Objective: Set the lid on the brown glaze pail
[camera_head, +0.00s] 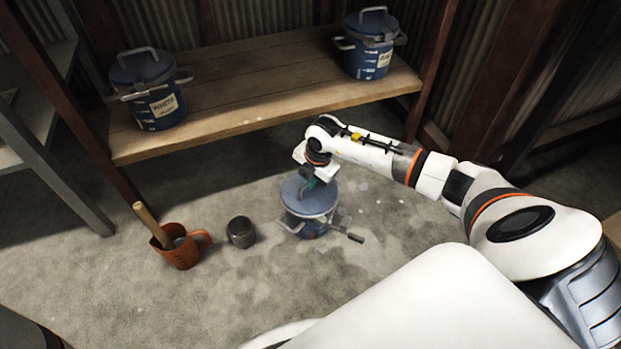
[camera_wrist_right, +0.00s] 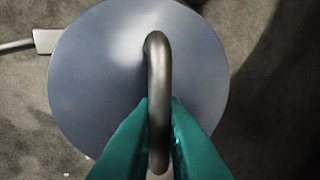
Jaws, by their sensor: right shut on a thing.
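A blue pail (camera_head: 305,228) stands on the floor in the head view, below my right arm. A round blue-grey lid (camera_head: 318,201) is over its top and looks level; I cannot tell whether it is fully seated. In the right wrist view the lid (camera_wrist_right: 90,75) fills the middle, with a grey arched handle (camera_wrist_right: 158,70) across it. My right gripper (camera_head: 309,181) is shut on this handle, its green fingers (camera_wrist_right: 160,120) on either side. The pail's label is not readable here, so its glaze colour cannot be told. My left gripper is not in view.
Two lidded blue pails stand on the wooden shelf (camera_head: 240,90), one left (camera_head: 160,108) and one right (camera_head: 368,62). An orange pot (camera_head: 182,256) with a wooden-handled tool and a dark cup (camera_head: 241,232) stand left of the floor pail. Floor in front is clear.

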